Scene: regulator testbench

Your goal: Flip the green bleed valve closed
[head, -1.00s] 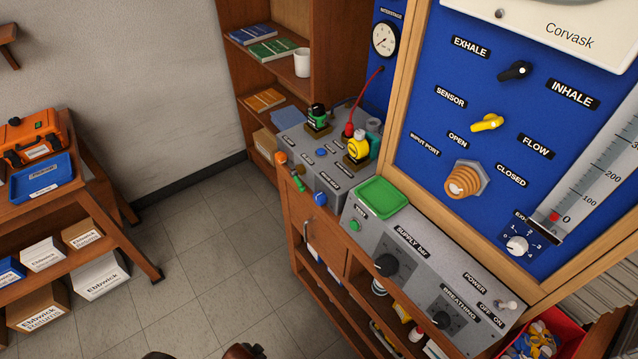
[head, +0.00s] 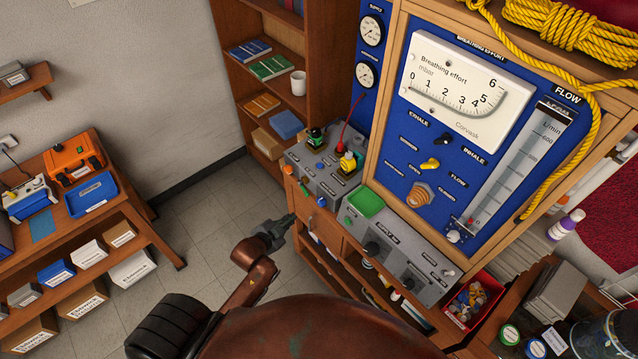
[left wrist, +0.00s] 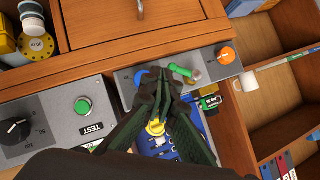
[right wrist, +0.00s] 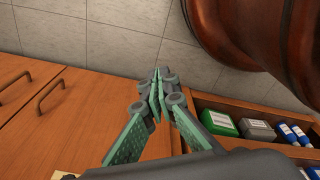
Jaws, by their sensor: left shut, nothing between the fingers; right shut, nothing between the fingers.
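The green bleed valve (head: 305,190) is at the front edge of the grey bench panel, between an orange knob (head: 289,169) and a blue knob (head: 321,202). In the left wrist view the green valve lever (left wrist: 181,70) lies just beyond my left fingertips, along the panel edge. My left gripper (head: 291,217) is shut and empty, in front of the bench, and it also shows over the panel in the left wrist view (left wrist: 158,78). Contact with the lever cannot be told. My right gripper (right wrist: 156,78) is shut and empty, beside wooden cabinet doors, away from the valve.
A blue test board (head: 440,130) rises behind at right. Clear tiled floor (head: 210,215) lies left of the bench. A side table stands at far left.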

